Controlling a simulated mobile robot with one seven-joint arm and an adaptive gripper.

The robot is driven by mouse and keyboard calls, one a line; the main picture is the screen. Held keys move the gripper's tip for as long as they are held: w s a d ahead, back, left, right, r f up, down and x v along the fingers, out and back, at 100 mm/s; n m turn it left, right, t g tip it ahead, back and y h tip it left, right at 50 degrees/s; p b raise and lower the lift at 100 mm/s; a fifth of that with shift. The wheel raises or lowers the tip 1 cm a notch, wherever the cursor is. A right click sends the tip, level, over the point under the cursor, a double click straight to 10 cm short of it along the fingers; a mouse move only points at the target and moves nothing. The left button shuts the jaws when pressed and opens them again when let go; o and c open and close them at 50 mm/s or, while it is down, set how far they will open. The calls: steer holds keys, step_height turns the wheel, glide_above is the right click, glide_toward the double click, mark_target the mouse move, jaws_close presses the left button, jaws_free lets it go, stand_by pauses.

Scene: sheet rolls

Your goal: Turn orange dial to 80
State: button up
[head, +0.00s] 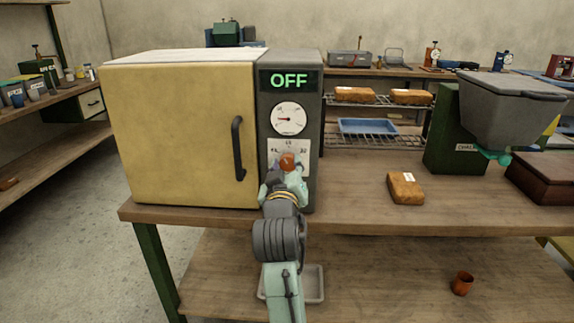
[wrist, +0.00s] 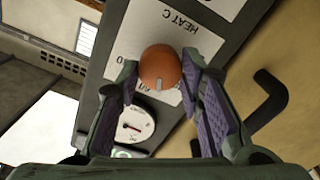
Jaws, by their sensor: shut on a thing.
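The orange dial (head: 288,160) sits on the dark control panel of a yellow-doored oven (head: 180,135), over a white scale plate (head: 302,149). Scale numbers are too small to read surely. My gripper (head: 287,168) reaches up from below and is shut on the dial. In the wrist view the dial (wrist: 159,65) lies between the two purple-padded fingertips (wrist: 158,80). A pale pointer line shows on its face; the number it points to cannot be told. Above the dial are a round gauge (head: 289,118) and a display (head: 289,81) reading OFF in green.
The oven's black door handle (head: 238,148) stands out left of the dial. The oven rests on a wooden bench (head: 350,205). An orange-brown block (head: 405,188) and a grey hopper machine (head: 500,110) are to the right.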

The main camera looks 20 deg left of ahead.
steer(key=m, duration=0.3)
steer(key=shift+m, duration=0.4)
steer(key=m, duration=0.4)
steer(key=shift+m+p, duration=0.3)
steer(key=shift+p, duration=0.05)
steer(key=m, duration=0.4)
steer(key=shift+d+m+b, duration=0.1)
steer(key=shift+m+b, duration=0.3)
steer(key=shift+m, duration=1.7)
steer(key=o, duration=1.2)
steer(key=shift+c, duration=0.2)
